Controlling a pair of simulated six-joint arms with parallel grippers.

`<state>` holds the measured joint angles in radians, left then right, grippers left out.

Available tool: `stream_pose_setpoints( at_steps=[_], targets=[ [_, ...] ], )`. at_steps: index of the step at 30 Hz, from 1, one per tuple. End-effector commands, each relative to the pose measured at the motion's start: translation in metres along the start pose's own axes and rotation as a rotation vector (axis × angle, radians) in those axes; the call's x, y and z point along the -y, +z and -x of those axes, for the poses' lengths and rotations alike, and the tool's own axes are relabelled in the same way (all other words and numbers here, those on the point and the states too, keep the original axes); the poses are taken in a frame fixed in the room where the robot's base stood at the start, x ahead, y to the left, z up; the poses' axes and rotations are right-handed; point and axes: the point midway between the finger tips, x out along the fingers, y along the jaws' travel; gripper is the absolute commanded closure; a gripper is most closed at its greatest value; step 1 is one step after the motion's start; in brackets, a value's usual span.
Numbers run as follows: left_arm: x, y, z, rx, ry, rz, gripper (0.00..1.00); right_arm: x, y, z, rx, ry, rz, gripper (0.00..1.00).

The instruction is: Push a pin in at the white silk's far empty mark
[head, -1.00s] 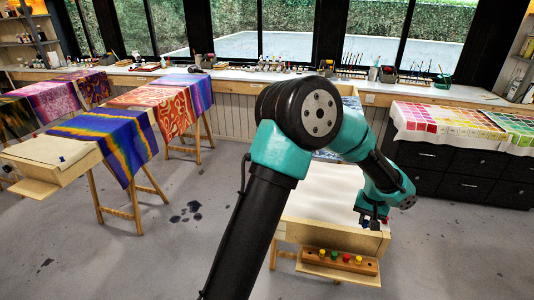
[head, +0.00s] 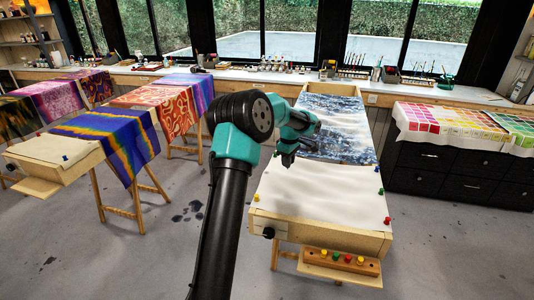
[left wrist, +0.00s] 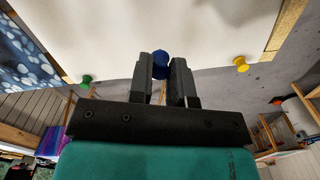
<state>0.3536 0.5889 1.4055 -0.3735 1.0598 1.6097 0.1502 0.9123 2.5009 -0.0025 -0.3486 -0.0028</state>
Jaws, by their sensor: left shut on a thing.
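The white silk (head: 325,198) is stretched over a wooden frame (head: 345,240). My left gripper (head: 288,162) is over its left edge in the head view. In the left wrist view the gripper (left wrist: 161,78) is shut on a blue pin (left wrist: 160,60). The silk (left wrist: 150,25) is behind the pin; I cannot tell whether the pin touches it. A green pin (left wrist: 86,80) and a yellow pin (left wrist: 240,64) stand along the edge on either side. The yellow pin (head: 256,198) also shows in the head view. No mark is clearly visible. My right gripper is not in view.
Several pins, one of them red (head: 387,222), line the silk's right edge. A pin rack (head: 340,263) is at the frame's front. A blue and white patterned silk (head: 335,125) covers the far part. A dark drawer cabinet (head: 450,175) stands to the right.

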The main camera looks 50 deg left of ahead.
Motion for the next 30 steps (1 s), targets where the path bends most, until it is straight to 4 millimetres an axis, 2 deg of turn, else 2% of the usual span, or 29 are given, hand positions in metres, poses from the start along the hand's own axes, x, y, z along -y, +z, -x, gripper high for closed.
stream_pose_setpoints(
  at_steps=[1,3,6,9,30],
  targets=[
    [0.002,-0.024,0.003,-0.001,0.003,0.078,1.00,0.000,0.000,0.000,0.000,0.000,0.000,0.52],
    [0.005,-0.049,0.006,-0.001,0.002,0.175,1.00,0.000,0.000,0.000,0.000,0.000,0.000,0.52],
    [0.010,-0.075,0.010,-0.002,0.002,0.276,1.00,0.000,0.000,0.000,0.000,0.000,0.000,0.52],
    [0.013,-0.089,0.012,-0.002,0.003,0.331,1.00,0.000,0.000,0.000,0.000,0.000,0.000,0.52],
    [0.014,-0.092,0.006,-0.002,0.002,0.345,1.00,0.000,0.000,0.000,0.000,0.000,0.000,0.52]
  ],
)
